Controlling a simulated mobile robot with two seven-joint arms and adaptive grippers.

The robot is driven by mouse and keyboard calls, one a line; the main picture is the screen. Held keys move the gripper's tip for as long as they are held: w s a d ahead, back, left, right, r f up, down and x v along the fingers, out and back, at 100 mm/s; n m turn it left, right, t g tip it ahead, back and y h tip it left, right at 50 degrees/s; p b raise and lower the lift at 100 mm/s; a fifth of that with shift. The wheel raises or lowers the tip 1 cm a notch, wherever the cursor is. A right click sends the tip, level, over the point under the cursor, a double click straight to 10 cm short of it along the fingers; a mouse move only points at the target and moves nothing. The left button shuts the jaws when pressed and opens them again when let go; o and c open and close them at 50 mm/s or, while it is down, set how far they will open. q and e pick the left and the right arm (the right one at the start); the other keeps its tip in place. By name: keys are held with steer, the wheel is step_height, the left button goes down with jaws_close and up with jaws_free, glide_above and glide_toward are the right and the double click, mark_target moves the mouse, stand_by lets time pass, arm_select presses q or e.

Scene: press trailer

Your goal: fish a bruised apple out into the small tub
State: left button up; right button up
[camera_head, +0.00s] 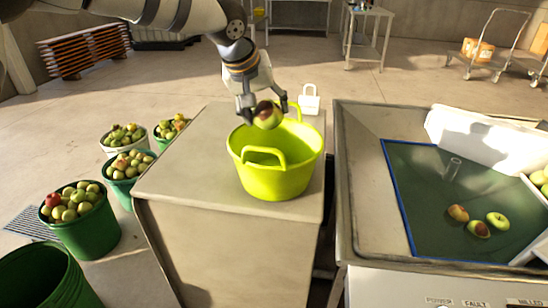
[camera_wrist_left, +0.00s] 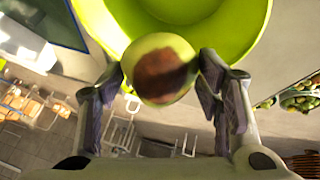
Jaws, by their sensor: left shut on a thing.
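A bruised apple (camera_head: 267,115), green with a large brown patch, is held in my left gripper (camera_head: 262,113). The apple also shows in the left wrist view (camera_wrist_left: 160,68), between the two fingers (camera_wrist_left: 160,85). The small tub (camera_head: 275,178) is yellow-green with two handles and stands on a beige cabinet top. The gripper holds the apple above the tub's far rim area. In the wrist view the tub (camera_wrist_left: 235,40) lies beyond the apple. The tub's floor is partly hidden by its near wall. My right gripper is not in view.
At right, a sorting tray (camera_head: 420,220) with a green bed holds several apples, including a brown-marked one (camera_head: 458,212). A white padlock-shaped thing (camera_head: 309,100) stands behind the tub. Green buckets of apples (camera_head: 75,225) stand left of the cabinet top (camera_head: 190,160), which is clear there.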

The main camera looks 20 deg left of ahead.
arm_select(q)
steer(key=o, duration=1.3)
steer(key=v, duration=1.2)
